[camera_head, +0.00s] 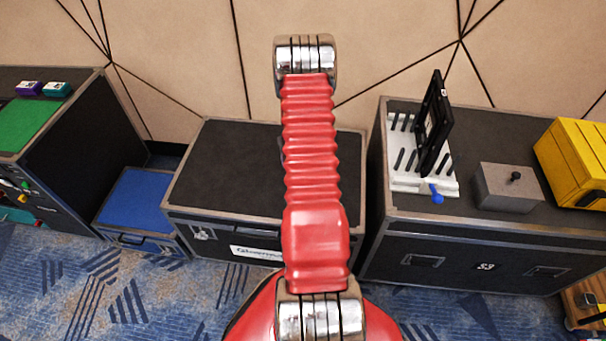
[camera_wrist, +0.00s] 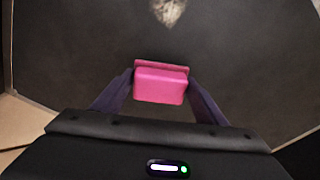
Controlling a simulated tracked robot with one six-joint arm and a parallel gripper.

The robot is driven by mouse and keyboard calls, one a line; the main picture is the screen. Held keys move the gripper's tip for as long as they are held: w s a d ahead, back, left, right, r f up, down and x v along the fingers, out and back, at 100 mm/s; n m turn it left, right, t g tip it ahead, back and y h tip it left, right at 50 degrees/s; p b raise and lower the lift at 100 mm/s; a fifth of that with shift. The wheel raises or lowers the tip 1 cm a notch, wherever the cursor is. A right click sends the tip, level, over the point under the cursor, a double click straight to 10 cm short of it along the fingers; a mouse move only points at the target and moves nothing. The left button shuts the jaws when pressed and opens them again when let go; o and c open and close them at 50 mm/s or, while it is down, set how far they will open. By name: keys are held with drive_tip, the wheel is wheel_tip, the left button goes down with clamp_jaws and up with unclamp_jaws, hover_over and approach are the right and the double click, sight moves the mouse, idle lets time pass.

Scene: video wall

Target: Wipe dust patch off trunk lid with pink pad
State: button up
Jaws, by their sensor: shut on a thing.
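In the wrist view my gripper (camera_wrist: 161,88) is shut on the pink pad (camera_wrist: 160,84), with one dark purple finger on each side of it. A pale dust patch (camera_wrist: 168,10) shows on the dark lid at the top edge of that view, beyond the pad and apart from it in the picture. The trunk lid (camera_wrist: 70,45) fills most of the wrist view. In the head view the black trunk lid (camera_head: 235,150) lies behind my red arm, which hides its middle. My gripper, the pad and the dust patch are hidden there. I cannot tell whether the pad touches the lid.
Right of the trunk, a black case (camera_head: 440,270) carries a white rack (camera_head: 425,185) with an upright black panel, a grey box (camera_head: 508,187) and a yellow case (camera_head: 575,160). A low blue case (camera_head: 140,195) and another black case (camera_head: 75,155) stand left. Patterned carpet lies in front.

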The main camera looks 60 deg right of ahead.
drive_tip(key=shift+w+a+r, duration=0.1)
drive_tip(key=shift+r, duration=0.45)
drive_tip(key=shift+w+a+r, duration=0.1)
drive_tip(key=shift+r, duration=0.45)
drive_tip(key=shift+s+r, duration=0.1)
drive_tip(key=shift+r, duration=1.6)
drive_tip(key=w+a+r+n, duration=0.2)
drive_tip(key=w+a+r, duration=0.45)
drive_tip(key=a, duration=0.45)
drive_tip(key=w+a+r+n, duration=0.1)
drive_tip(key=w+a+r, duration=0.4)
drive_tip(key=w+a, duration=0.4)
drive_tip(key=a+r+n, duration=0.2)
drive_tip(key=a+r, duration=0.3)
drive_tip(key=a, duration=0.8)
drive_tip(key=a+r+n, duration=0.2)
drive_tip(key=a+r, duration=0.3)
drive_tip(key=a, duration=0.9)
drive_tip(key=shift+a+y, duration=0.25)
drive_tip(key=shift+y, duration=0.15)
